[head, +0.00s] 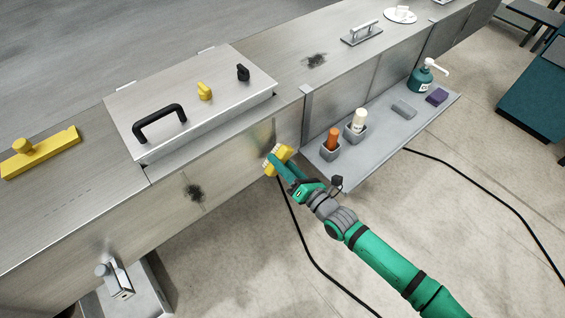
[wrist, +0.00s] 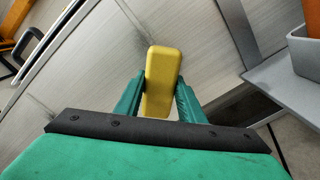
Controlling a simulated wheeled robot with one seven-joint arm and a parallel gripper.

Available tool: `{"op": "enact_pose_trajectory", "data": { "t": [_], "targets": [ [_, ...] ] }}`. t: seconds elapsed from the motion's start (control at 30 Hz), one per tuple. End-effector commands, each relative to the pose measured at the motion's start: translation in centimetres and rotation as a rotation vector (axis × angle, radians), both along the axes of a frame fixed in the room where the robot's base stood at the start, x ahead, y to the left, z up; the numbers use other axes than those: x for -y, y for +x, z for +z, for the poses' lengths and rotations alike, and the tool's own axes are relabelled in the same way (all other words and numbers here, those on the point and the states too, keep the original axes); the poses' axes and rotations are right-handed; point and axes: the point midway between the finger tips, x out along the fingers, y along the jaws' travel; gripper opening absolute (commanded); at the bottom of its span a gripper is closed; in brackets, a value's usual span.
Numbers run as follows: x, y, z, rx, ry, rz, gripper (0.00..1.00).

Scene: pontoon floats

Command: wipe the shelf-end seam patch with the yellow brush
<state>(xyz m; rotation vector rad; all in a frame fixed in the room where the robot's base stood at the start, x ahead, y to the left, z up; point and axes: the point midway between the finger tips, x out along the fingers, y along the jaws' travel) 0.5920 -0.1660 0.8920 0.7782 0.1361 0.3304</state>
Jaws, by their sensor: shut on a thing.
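My gripper (head: 281,167) is shut on the yellow brush (head: 272,160), beside the steel front panel near the left end of the low grey shelf. In the wrist view the brush (wrist: 162,75) sits between the green fingers. I cannot tell whether its bristles touch the panel. A faint dim smear or reflection (head: 262,134) shows on the panel just above the brush, left of the shelf-end seam. A clear dark patch (head: 194,193) lies on the panel further left. Another dark patch (head: 316,61) is on the counter top.
The shelf (head: 378,150) holds an orange bottle (head: 333,138), a white bottle (head: 359,120), a teal pump bottle (head: 422,78) and small blocks. A lid with a black handle (head: 160,119) and a yellow-knobbed block (head: 40,152) are on the counter. Dark cables cross the floor.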

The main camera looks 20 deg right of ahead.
Motion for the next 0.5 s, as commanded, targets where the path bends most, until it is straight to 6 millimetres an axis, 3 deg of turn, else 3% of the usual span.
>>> {"op": "enact_pose_trajectory", "data": {
  "t": [0.5],
  "targets": [
    [-0.28, 0.84, -0.02, -0.001, 0.000, -0.001, 0.18]
  ]
}}
